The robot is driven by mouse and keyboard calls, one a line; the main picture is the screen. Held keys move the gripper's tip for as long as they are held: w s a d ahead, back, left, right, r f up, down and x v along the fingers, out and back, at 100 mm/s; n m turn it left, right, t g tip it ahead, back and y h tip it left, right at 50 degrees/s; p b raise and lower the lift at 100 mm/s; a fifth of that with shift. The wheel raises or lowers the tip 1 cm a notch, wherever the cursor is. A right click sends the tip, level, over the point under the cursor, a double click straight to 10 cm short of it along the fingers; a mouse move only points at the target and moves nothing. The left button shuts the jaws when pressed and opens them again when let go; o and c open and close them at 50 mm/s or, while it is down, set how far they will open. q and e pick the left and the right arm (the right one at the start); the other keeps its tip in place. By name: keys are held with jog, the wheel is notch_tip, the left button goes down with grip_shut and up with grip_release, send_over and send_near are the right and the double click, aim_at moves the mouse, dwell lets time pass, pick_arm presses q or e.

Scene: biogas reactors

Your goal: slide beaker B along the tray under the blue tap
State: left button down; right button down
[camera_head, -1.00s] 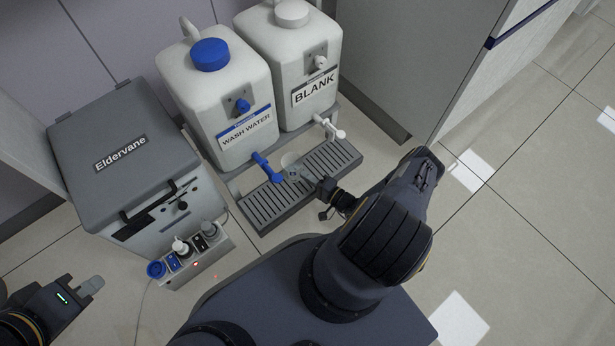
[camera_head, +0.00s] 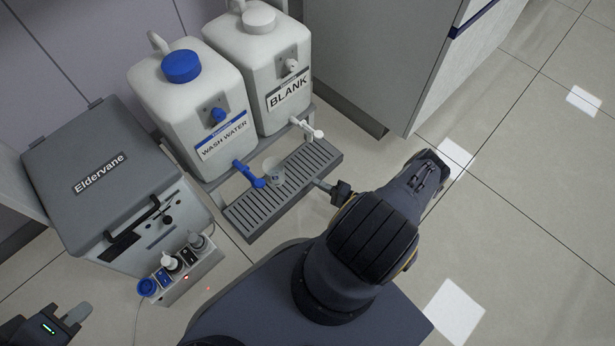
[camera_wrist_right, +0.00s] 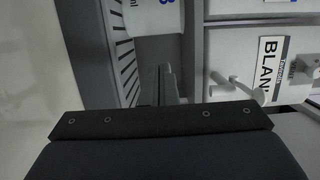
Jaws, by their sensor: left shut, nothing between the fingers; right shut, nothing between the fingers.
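Beaker B (camera_head: 273,167), a small clear-white cup, stands on the slatted grey drip tray (camera_head: 312,161), close beside the blue tap (camera_head: 249,174) and slightly to its right. Whether it is exactly under the spout I cannot tell. In the right wrist view the beaker (camera_wrist_right: 152,17) shows at the top edge, with part of a blue letter. My right gripper (camera_head: 319,185) is shut and empty at the tray's front right edge, apart from the beaker; its fingers (camera_wrist_right: 168,84) point towards it. My left gripper (camera_head: 76,314) is shut and empty at the lower left, far from the tray.
The wash water container (camera_head: 190,105) and the blank container (camera_head: 262,65) stand behind the tray. A white tap (camera_head: 306,129) hangs over the tray's right part. The grey Eldervane box (camera_head: 95,175) and a small bottle rack (camera_head: 190,268) are on the left. Floor is clear at right.

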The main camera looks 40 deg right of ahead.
aim_at(273, 167)
jog(key=w+m+h, duration=0.1)
jog(key=w+r+h, duration=0.1)
jog(key=w, duration=0.1)
jog(key=w+m+t+h, duration=0.1)
jog(key=w, duration=0.1)
jog(key=shift+w+a+r+m+h, duration=0.1)
jog(key=shift+a+r+m+h, duration=0.1)
jog(key=shift+r+m+h, duration=0.15)
jog(key=shift+w+d+r+h+b, duration=0.15)
jog(key=shift+w+h+b, duration=0.1)
jog(key=shift+w+b, duration=0.2)
jog(key=w+b, duration=0.1)
jog(key=w, duration=0.2)
jog(key=w+b, duration=0.1)
jog(key=w, duration=0.2)
jog(key=w+b, duration=0.1)
jog(key=w, duration=0.2)
jog(key=shift+w+a+f+b, duration=0.2)
jog(key=shift+w+a+b, duration=0.1)
jog(key=shift+a, duration=0.1)
jog(key=shift+s+a, duration=0.3)
jog(key=shift+a, duration=0.3)
jog(key=shift+s+a, duration=0.25)
jog(key=shift+a, duration=0.3)
jog(key=shift+s+a+r+b, duration=0.15)
jog(key=shift+s+a+b, duration=0.2)
jog(key=shift+a, duration=0.3)
